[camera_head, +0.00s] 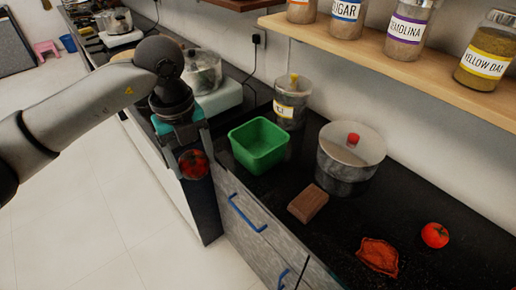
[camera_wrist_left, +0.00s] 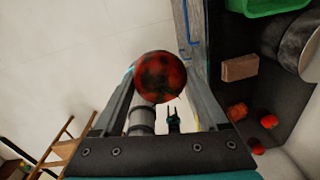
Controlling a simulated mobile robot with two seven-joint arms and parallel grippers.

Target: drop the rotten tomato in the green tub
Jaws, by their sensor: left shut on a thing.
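The rotten tomato (camera_head: 193,164), dark red with black patches, is held between the fingers of my left gripper (camera_head: 191,158). In the left wrist view the rotten tomato (camera_wrist_left: 160,77) sits between the two finger plates (camera_wrist_left: 160,85). The green tub (camera_head: 258,150) stands on the black counter, to the right of my gripper. Its inside looks empty from here. The gripper is apart from the tub, by the counter's front edge. A part of the green tub (camera_wrist_left: 265,6) shows at the top of the left wrist view.
Right of the tub stand a lidded pot (camera_head: 348,165), a brown block (camera_head: 307,204), a crumpled orange-red thing (camera_head: 378,257) and a fresh red tomato (camera_head: 434,235). A glass jar (camera_head: 291,100) stands behind the tub. A wooden shelf (camera_head: 400,62) with jars hangs above.

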